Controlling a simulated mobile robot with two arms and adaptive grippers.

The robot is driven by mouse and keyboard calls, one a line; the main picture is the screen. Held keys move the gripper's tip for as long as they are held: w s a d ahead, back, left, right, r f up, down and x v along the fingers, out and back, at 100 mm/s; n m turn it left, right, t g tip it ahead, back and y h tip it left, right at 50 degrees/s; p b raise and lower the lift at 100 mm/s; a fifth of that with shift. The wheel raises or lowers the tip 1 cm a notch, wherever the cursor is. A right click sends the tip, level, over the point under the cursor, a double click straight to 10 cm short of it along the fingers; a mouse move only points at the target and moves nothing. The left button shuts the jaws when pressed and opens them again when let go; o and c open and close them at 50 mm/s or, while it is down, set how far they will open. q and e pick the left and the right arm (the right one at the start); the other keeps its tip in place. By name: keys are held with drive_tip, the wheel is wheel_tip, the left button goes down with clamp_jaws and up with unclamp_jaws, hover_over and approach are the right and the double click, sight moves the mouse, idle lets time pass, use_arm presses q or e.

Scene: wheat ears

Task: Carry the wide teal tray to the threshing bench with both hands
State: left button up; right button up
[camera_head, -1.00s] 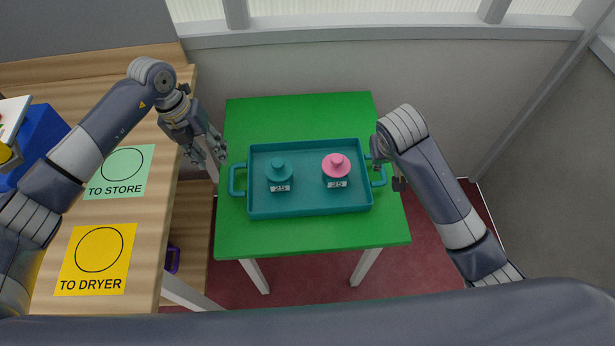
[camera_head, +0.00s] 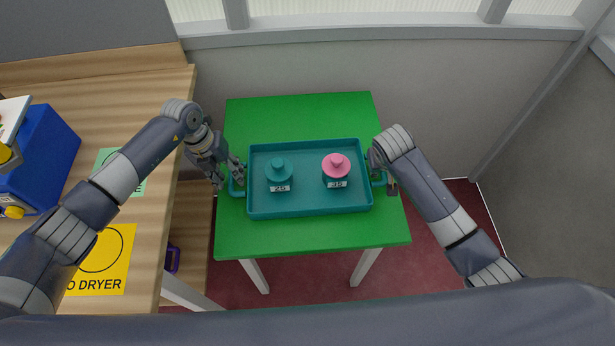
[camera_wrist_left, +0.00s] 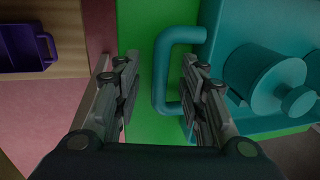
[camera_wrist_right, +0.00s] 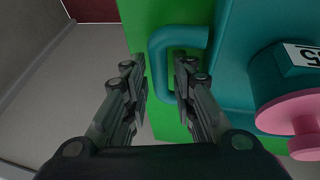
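The wide teal tray (camera_head: 310,208) lies flat on the green table, with a loop handle at each short end. It holds a teal knobbed weight (camera_head: 279,172) and a pink knobbed weight (camera_head: 337,167) with number labels. My left gripper (camera_head: 233,178) is open at the left handle (camera_wrist_left: 160,75); in the left wrist view the handle's outer bar shows between the spread fingers (camera_wrist_left: 155,88). My right gripper (camera_head: 382,182) is open at the right handle (camera_wrist_right: 155,60); in the right wrist view that handle's bar shows between its fingers (camera_wrist_right: 160,80). Contact with the handles cannot be told.
The green table (camera_head: 300,115) is clear around the tray. A wooden bench (camera_head: 150,90) at left carries a blue machine (camera_head: 40,155), a green mat and a yellow "TO DRYER" mat (camera_head: 105,255). A purple bin (camera_wrist_left: 25,45) is below. Walls stand behind and at right.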

use_arm(q)
drive_tip(key=shift+f, duration=0.3)
use_arm(e)
drive_tip(key=shift+w+f, duration=0.1)
drive_tip(key=shift+f, duration=0.15)
use_arm(q)
drive_tip(key=c, duration=0.7)
use_arm(e)
clamp_jaws()
use_arm(q)
clamp_jaws()
drive_tip(key=shift+w+r, duration=0.1)
drive_tip(key=shift+r, duration=0.1)
use_arm(e)
drive_tip(key=shift+w+r, duration=0.1)
drive_tip(key=shift+r, duration=0.1)
